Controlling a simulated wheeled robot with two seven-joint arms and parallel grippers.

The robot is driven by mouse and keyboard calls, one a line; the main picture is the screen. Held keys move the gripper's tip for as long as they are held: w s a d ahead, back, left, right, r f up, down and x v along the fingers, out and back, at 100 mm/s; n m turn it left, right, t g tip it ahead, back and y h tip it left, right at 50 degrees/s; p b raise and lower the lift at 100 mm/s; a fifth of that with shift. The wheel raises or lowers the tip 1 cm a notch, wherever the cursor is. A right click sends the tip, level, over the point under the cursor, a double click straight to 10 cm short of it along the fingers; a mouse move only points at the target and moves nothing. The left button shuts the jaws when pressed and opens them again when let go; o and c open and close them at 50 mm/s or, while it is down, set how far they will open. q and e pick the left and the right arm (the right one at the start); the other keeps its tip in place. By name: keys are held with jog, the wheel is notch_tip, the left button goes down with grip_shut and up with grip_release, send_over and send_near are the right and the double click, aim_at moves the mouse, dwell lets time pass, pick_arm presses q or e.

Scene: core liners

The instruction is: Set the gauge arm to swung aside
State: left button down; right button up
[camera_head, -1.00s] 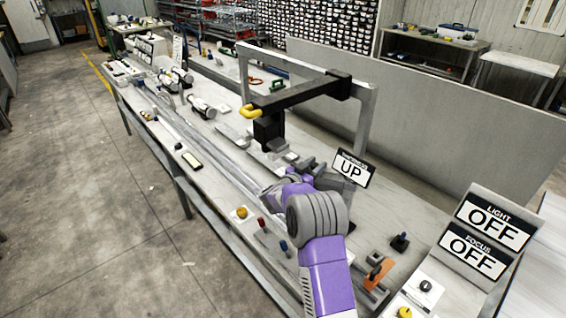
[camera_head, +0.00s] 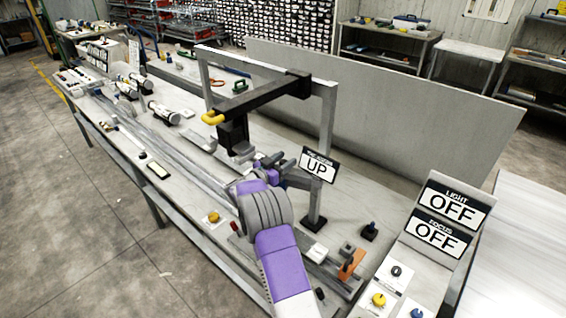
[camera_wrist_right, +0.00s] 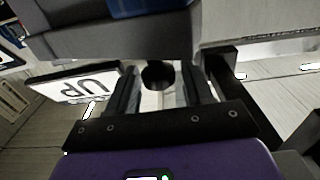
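A grey arm (camera_head: 296,177) reaches left from the top of a short upright post (camera_head: 315,205); I take it for the gauge arm, though I cannot be sure. A sign reading UP (camera_head: 318,166) stands just above it and also shows upside down in the right wrist view (camera_wrist_right: 82,86). My right gripper (camera_head: 270,162) is beside the arm's left end. In the wrist view its two fingers (camera_wrist_right: 160,90) are apart, with a dark round end (camera_wrist_right: 158,74) showing between or beyond them; contact cannot be told. My left gripper is out of view.
A black overhead arm (camera_head: 262,98) with a yellow tip and hanging black box (camera_head: 232,133) spans from a grey frame (camera_head: 328,115) above my gripper. LIGHT and FOCUS signs (camera_head: 440,220) read OFF at right. An orange clamp (camera_head: 351,264) and knobs line the bench front.

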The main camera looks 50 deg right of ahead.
jog(key=shift+f, duration=0.1)
jog(key=shift+a, duration=0.25)
jog(key=a, duration=0.7)
jog(key=shift+w, duration=0.25)
jog(key=shift+c, duration=0.3)
